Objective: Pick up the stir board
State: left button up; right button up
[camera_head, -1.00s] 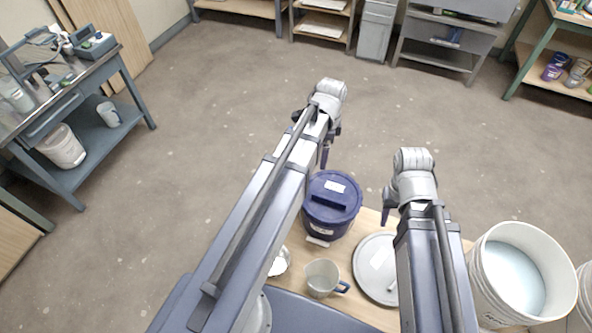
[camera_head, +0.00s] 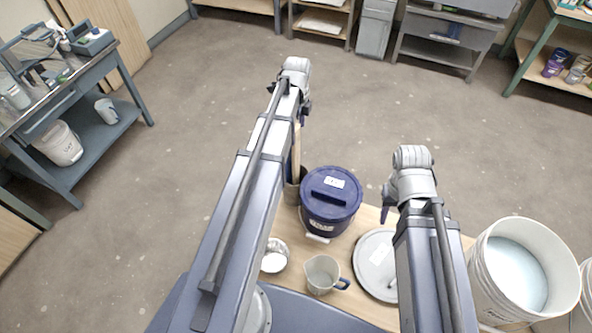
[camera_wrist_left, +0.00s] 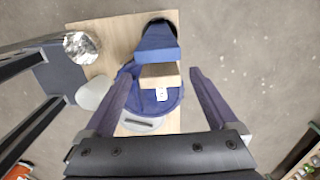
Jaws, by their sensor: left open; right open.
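The stir board shows in the head view as an upright pale wooden strip (camera_head: 297,150) standing in a grey-brown pot (camera_head: 292,192), partly hidden by my left arm. In the left wrist view the stir board has a wooden end (camera_wrist_left: 158,76) and a blue part (camera_wrist_left: 157,42) leading to a dark pot. My left gripper (camera_wrist_left: 160,74) is open, with one finger on each side of the wooden end in that view. Gaps show on both sides, and I cannot tell the depth. My right gripper (camera_head: 388,207) is open and empty above the table, near the grey lid (camera_head: 376,262).
A lidded dark blue bucket (camera_head: 331,203) stands right beside the pot. A jug (camera_head: 322,274) and a shiny metal bowl (camera_head: 275,257) stand nearer. A large white bucket (camera_head: 545,255) stands at the right. Open floor lies beyond the table.

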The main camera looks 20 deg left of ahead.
pick_arm(q)
jog(key=f+b, duration=0.5)
jog(key=shift+a+f, duration=0.2)
jog(key=shift+f, duration=0.05)
grip_shut()
dwell(0.9)
